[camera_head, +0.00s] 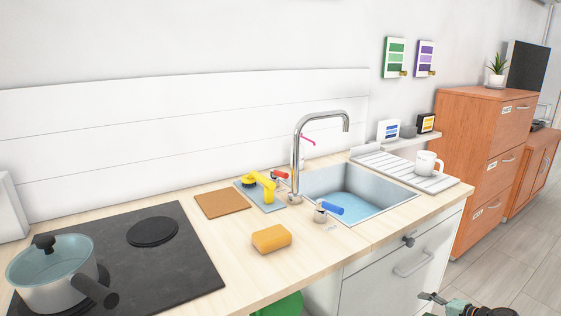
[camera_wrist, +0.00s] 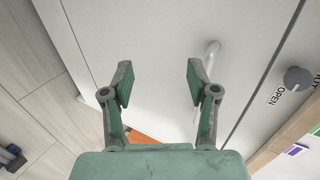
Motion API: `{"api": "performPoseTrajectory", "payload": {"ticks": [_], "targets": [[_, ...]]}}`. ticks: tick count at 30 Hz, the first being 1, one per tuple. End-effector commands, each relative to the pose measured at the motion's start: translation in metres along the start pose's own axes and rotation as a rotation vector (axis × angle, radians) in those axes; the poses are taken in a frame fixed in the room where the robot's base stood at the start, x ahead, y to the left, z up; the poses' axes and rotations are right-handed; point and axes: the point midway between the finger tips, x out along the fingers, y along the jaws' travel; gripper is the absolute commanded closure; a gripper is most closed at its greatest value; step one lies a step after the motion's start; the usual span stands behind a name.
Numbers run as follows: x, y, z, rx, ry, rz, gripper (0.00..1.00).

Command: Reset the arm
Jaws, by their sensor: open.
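My gripper (camera_wrist: 158,85) is open, with its two fingers spread apart and nothing between them in the wrist view. It faces a white cabinet front (camera_wrist: 150,30), with a pale bar handle (camera_wrist: 208,85) behind the right finger. In the head view, part of my gripper (camera_head: 432,300) shows at the bottom right, low in front of the cabinet and below the counter's front edge. The rest of my arm is mostly outside the head view.
The counter holds a pot (camera_head: 52,270) on a black hob (camera_head: 185,262), a yellow sponge (camera_head: 271,239) and a sink (camera_head: 350,195). A white mug (camera_head: 428,163) stands on the drying rack. A dark knob (camera_head: 408,241) sticks out from the cabinet. Wooden drawers (camera_head: 480,130) stand at right, beside open floor (camera_head: 520,250).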

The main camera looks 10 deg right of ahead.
Motion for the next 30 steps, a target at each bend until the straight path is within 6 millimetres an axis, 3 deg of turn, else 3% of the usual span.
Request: {"api": "performPoseTrajectory", "payload": {"ticks": [1, 6, 13, 20, 24, 30], "targets": [[0.021, 0.024, 0.022, -0.002, -0.037, 0.074, 0.41], [0.078, 0.104, 0.091, -0.044, -0.167, 0.329, 0.41], [0.123, 0.203, 0.202, -0.172, -0.386, 0.654, 0.41], [0.127, 0.286, 0.307, -0.36, -0.615, 0.928, 0.41], [0.114, 0.326, 0.36, -0.487, -0.751, 1.062, 0.41], [0.087, 0.371, 0.421, -0.647, -0.926, 1.198, 0.41]]}}
